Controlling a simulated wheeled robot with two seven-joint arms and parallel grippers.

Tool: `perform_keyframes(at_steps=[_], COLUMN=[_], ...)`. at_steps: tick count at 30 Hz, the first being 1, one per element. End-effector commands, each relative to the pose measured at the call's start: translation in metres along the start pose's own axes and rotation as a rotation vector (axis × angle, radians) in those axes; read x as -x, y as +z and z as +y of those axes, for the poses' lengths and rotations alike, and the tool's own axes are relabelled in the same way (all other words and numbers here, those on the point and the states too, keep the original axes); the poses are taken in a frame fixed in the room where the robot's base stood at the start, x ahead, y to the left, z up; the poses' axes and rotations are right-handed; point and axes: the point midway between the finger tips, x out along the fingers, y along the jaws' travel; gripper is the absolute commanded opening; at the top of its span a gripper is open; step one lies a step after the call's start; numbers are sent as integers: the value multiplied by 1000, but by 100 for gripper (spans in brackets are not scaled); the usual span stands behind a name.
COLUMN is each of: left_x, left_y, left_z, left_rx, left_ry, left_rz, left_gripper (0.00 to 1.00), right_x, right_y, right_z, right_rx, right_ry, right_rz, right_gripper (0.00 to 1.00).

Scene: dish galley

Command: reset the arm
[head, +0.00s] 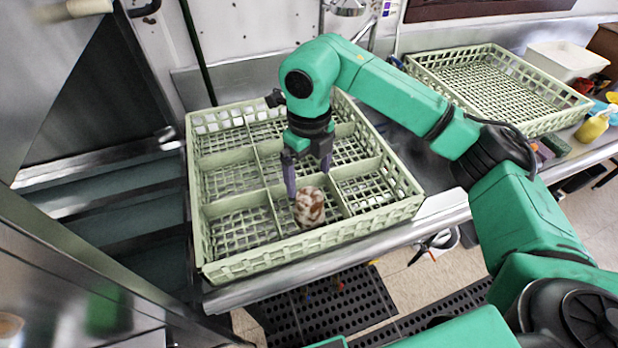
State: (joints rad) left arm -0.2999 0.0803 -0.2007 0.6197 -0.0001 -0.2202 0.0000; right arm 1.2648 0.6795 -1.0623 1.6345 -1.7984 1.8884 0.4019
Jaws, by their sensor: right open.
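My right arm comes in from the right, and its gripper (308,177) points down over the divided pale green dish rack (235,265). The jaws are open with nothing seen between the purple-grey fingers. A brown-and-white mottled item (309,207), perhaps a cup, sits in the front middle compartment of the rack. The fingertips are just above and behind it in the picture. I cannot tell whether they touch it. My left gripper is not in view.
A second, undivided green rack (490,85) stands on the counter at the back right, near a white bin (565,60) and a yellow bottle (592,127). A metal machine opening (100,190) is at the left. Black slotted mats (335,305) lie on the floor.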

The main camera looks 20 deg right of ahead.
Motion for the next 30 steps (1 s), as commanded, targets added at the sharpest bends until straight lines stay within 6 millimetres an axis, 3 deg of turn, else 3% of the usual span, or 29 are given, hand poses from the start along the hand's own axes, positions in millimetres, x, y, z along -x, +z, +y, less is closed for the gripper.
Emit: perform_keyframes(at_steps=[16, 24, 30], left_x=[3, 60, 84], left_y=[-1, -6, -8], left_z=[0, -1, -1], left_rx=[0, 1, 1], left_ry=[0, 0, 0], left_rz=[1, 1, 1], left_gripper=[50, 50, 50], right_x=[7, 64, 89], right_y=[0, 0, 0], right_z=[0, 0, 0], right_rx=[0, -1, -1], right_ry=[0, 0, 0], right_rz=[1, 1, 1], right_gripper=[100, 100, 100])
